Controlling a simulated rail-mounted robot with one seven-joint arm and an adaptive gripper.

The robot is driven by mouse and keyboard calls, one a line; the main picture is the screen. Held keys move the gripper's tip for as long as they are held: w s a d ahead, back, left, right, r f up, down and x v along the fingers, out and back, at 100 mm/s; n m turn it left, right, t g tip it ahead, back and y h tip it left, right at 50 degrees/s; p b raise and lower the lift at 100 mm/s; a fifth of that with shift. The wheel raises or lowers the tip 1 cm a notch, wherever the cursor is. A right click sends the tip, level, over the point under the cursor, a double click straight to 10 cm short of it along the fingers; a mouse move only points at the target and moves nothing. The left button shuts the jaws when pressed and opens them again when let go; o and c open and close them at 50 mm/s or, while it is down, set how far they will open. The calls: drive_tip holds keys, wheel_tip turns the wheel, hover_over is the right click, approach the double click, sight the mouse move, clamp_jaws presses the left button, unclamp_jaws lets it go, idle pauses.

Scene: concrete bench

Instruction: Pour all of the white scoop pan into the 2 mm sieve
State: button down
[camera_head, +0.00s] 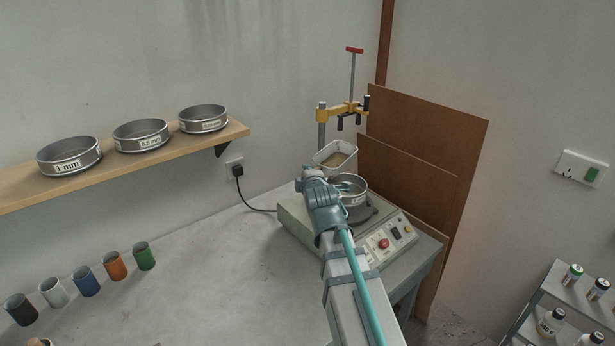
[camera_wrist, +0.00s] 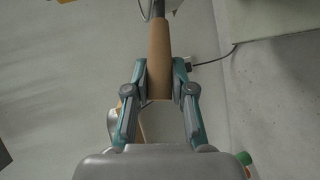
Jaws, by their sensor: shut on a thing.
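The wrist view shows the tan handle (camera_wrist: 159,50) between my fingers (camera_wrist: 160,85), with only a bit of the pan at the top edge. The metal sieve (camera_head: 356,198) sits on the shaker machine (camera_head: 300,220), partly hidden by my gripper. Its inside is mostly hidden.
A clamp post with a yellow bar (camera_head: 345,109) stands behind the sieve. Brown boards (camera_head: 425,135) lean at the right. A wall shelf (camera_head: 110,168) holds three other sieves (camera_head: 140,134). Several coloured cups (camera_head: 115,266) stand at the left; the bench between is clear.

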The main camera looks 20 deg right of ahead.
drive_tip(key=shift+s+d+f+m+t+b, duration=0.1)
drive_tip(key=shift+f+m+t+b, duration=0.65)
drive_tip(key=shift+b, duration=1.1)
drive_tip(key=shift+s+d+f+m+t+b, duration=0.15)
drive_tip(key=shift+m+t+b, duration=0.35)
drive_tip(key=shift+b, duration=0.7)
drive_tip(key=shift+s+d+m+t+b, duration=0.15)
drive_tip(key=shift+m+t+b, duration=0.25)
drive_tip(key=shift+b, duration=0.75)
drive_tip(key=shift+s+d+f+m+t+b, duration=0.15)
drive_tip(key=shift+m+t+b, duration=0.2)
drive_tip(key=shift+m+t, duration=0.3)
drive_tip(key=shift+s+d+m+t+b, duration=0.15)
drive_tip(key=shift+m+t+b, duration=0.2)
drive_tip(key=shift+m+t, duration=0.2)
drive_tip(key=shift+s+f+m+h+b, duration=0.15)
drive_tip(key=shift+m+h+b, duration=0.15)
drive_tip(key=shift+m+b, duration=0.35)
drive_tip(key=shift+s+d+f+m+t+h+b, duration=0.15)
drive_tip(key=shift+m+t+h+b, duration=0.3)
drive_tip(key=shift+b, duration=0.55)
drive_tip(key=shift+s+d+f+m+t+h+b, duration=0.2)
drive_tip(key=shift+m+t+b, duration=0.3)
drive_tip(key=shift+m+b, duration=0.35)
drive_tip(key=shift+h+b, duration=0.25)
drive_tip(key=shift+b, duration=0.2)
drive_tip(key=shift+s+d+f+m+h+b, duration=0.1)
drive_tip(key=shift+f+m+h+b, duration=0.05)
drive_tip(key=shift+m+h+b, duration=0.55)
